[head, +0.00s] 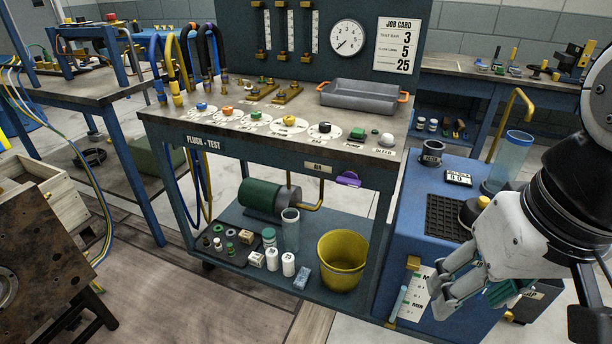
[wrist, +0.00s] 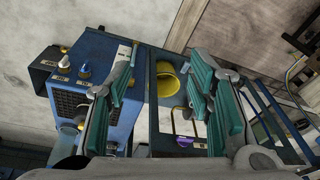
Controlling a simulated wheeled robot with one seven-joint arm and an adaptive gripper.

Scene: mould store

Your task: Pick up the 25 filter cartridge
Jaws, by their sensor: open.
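Two white cartridges, one (head: 272,259) and another (head: 288,264), stand upright side by side on the lower shelf (head: 318,218) of the blue test cart in the head view. Their markings are too small to read, so I cannot tell which is the 25. My gripper (head: 452,279) is open and empty at the right, in front of the blue cabinet and well apart from the cartridges. In the wrist view my gripper (wrist: 158,85) has its teal-padded fingers spread wide. No cartridge can be made out there.
A yellow bucket (head: 342,260) stands right of the cartridges; it also shows in the wrist view (wrist: 167,82). The cart's top (head: 240,137) overhangs the shelf.

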